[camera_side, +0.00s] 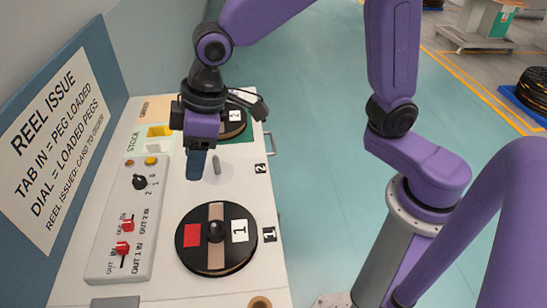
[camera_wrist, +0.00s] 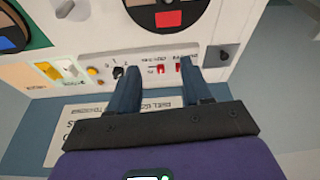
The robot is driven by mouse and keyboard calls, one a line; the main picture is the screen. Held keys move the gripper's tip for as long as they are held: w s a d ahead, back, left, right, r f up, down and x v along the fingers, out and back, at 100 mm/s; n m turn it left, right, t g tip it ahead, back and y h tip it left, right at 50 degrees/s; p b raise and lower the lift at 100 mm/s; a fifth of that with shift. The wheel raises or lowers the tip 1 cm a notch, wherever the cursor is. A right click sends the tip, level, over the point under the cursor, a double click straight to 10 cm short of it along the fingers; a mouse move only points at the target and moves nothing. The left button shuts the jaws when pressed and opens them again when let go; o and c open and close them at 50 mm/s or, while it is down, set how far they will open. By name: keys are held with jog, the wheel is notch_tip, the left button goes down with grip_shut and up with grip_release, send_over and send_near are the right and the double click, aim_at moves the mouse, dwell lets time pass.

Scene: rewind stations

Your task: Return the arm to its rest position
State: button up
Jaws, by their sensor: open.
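My gripper (camera_side: 195,165) hangs over the white bench top in the side view, fingers pointing down, beside a short grey peg (camera_side: 217,165). In the wrist view its two dark blue fingers (camera_wrist: 160,88) are spread apart with nothing between them. My purple arm reaches over the bench from the right. Whether the fingertips touch anything below is hard to tell, but they appear to be above the surface.
A black reel (camera_side: 238,258) with a red card lies at station 1. The control panel (camera_side: 105,262) has a dial (camera_side: 139,182) and red switches (camera_side: 122,248). A sign (camera_side: 55,150) stands left.

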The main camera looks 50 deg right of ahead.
jog(key=s+d+f+n+g+h, duration=0.1)
jog(key=s+d+f+n+h, duration=0.1)
jog(key=s+d, duration=1.7)
jog(key=shift+s+d+f+n+g, duration=0.3)
jog(key=shift+d+g, duration=0.1)
jog(key=shift+d, duration=0.85)
jog(key=shift+r, duration=0.1)
dwell(2.5)
